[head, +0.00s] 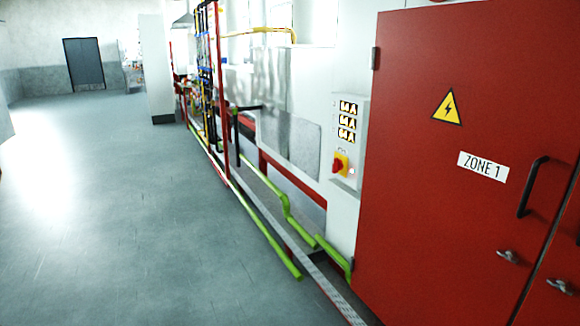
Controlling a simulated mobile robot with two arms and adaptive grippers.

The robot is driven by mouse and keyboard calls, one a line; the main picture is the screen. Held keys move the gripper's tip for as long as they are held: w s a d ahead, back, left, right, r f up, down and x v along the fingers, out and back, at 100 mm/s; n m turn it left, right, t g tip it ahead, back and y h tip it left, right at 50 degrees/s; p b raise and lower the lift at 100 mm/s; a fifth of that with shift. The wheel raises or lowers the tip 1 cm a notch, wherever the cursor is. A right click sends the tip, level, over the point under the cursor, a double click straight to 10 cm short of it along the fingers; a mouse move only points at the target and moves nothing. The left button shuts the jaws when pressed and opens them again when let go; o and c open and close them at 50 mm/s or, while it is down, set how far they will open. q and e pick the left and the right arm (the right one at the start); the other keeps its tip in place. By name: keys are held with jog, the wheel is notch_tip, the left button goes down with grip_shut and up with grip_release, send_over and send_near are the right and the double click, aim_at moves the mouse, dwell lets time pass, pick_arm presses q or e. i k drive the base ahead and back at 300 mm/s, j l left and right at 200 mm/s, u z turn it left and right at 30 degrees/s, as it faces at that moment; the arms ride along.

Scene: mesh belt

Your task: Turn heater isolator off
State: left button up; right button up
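A rotary isolator switch (340,163) with a red handle on a yellow plate sits low on a narrow light panel (346,112), left of a large red cabinet. Its exact handle position is too small to tell. Several meters (347,121) with yellowish faces are stacked above it on the same panel. The red cabinet (430,190) carries a yellow electrical warning triangle and a "ZONE 1" label. Neither of my grippers shows in the head view.
Green pipes (262,232) and a metal floor channel (325,285) run along the machine's base, below the panel. The cabinet door has a black handle (532,187). The grey floor (120,210) at left is clear. A dark door (84,64) stands far back.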

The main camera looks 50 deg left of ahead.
aim_at(337, 164)
jog(key=u, duration=1.3)
jog(key=i+j, duration=0.3)
jog(key=i+j+z, duration=0.15)
jog(key=i+j, duration=0.15)
jog(key=j, duration=0.15)
jog(key=i+j, duration=0.25)
jog(key=j, duration=0.15)
jog(key=i+j+z, duration=0.15)
jog(key=i+j, duration=0.15)
jog(key=j, duration=0.15)
jog(key=i+j, duration=0.25)
jog(key=j, duration=0.15)
jog(key=z, duration=0.05)
